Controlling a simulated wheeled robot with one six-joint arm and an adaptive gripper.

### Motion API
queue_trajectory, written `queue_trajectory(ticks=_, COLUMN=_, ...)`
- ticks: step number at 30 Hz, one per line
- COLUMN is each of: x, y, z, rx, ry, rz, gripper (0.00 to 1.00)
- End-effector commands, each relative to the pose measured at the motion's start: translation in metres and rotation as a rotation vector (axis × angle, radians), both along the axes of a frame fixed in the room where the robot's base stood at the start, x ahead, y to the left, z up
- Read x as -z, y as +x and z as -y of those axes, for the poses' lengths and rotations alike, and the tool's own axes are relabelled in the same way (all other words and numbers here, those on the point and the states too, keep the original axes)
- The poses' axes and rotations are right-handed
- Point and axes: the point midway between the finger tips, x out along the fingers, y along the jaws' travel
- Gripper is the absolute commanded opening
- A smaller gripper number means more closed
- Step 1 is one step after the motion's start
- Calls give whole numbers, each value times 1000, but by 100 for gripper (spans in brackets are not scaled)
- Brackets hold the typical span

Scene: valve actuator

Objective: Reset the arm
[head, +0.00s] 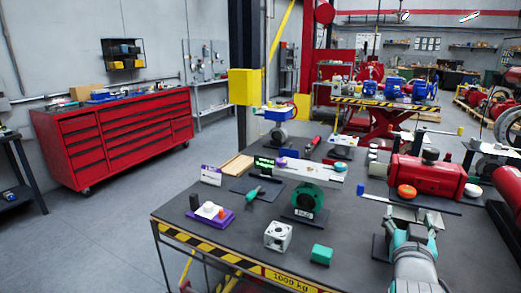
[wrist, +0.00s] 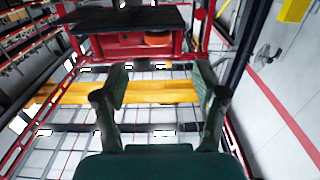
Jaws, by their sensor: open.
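My arm comes in at the lower right of the head view, over the workbench (head: 350,240). My gripper (head: 403,222) is at its far end, in front of the red cylinder actuator (head: 425,175). In the wrist view my gripper (wrist: 160,78) shows two dark fingers spread well apart, with nothing between them. Beyond the fingers are a yellow beam (wrist: 160,92) and a red structure (wrist: 125,45) with an orange round part, all apart from the fingers. The exact gap between my gripper and the bench parts cannot be told.
On the bench stand a green valve body (head: 305,202), a silver cube-shaped housing (head: 278,236), a small green block (head: 321,254) and a purple tray (head: 210,217). A long blue-handled bar (head: 410,205) lies near my gripper. A red tool cabinet (head: 115,140) stands at the left; floor between is clear.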

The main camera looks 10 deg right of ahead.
Motion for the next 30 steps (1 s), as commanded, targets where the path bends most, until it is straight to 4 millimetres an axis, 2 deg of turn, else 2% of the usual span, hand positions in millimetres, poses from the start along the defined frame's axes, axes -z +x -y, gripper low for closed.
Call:
queue_trajectory(ticks=8, x=77, y=-17, z=-34, rx=-102, ry=-31, rz=-65, gripper=71)
queue_trajectory(ticks=14, x=136, y=-44, z=-66, rx=-196, ry=-47, rz=-108, gripper=71)
queue_trajectory(ticks=21, x=197, y=-91, z=-104, rx=-301, ry=-51, rz=-149, gripper=71)
queue_trajectory(ticks=30, x=253, y=-166, z=-144, rx=-417, ry=-32, rz=-189, gripper=71)
